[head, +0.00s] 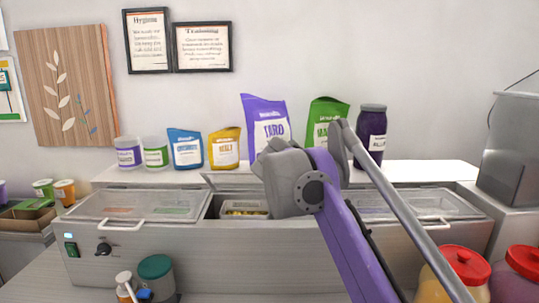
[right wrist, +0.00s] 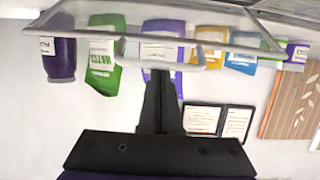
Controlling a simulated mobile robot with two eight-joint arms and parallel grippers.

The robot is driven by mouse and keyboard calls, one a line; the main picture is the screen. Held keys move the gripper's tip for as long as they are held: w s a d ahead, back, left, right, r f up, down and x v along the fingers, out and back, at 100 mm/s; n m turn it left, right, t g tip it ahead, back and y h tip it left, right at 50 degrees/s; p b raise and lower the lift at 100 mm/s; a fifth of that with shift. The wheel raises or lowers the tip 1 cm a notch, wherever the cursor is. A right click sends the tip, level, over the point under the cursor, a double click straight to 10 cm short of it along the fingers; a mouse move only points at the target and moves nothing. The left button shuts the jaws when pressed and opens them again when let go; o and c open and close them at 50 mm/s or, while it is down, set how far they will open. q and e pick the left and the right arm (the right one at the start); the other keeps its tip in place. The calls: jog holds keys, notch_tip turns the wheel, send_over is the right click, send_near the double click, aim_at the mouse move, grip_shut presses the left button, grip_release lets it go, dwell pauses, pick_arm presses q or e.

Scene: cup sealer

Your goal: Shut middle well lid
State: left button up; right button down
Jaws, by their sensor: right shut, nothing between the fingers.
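The middle well (head: 243,208) is uncovered, with a container of yellow contents showing in it; my right arm hides its right part in the head view. Its lid, a clear panel in a pale frame (right wrist: 90,37), stands raised in the right wrist view, with bags showing through it. A pale handle is on the lid's edge, just beyond my fingertips. My right gripper (right wrist: 161,78) is shut and empty, at the handle's middle; I cannot tell whether it touches. In the head view my own wrist hides the fingers. My left gripper is out of view.
Closed clear lids cover the left well (head: 150,205) and right well (head: 420,204). Bags and jars, such as the purple bag (head: 266,125), stand on the ledge behind. Red-lidded jars (head: 466,265) are at front right. A green-lidded jar (head: 156,272) and pump bottle (head: 125,288) stand front left.

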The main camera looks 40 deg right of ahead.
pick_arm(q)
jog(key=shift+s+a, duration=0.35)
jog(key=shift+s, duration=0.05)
pick_arm(e)
jog(key=s+a+f, duration=0.2)
jog(key=s+f, duration=0.1)
jog(key=f, duration=0.6)
jog(key=s+a+f, duration=0.2)
jog(key=s+f, duration=0.1)
jog(key=f, duration=0.6)
jog(key=shift+a, duration=0.4)
jog(key=shift+r, duration=0.25)
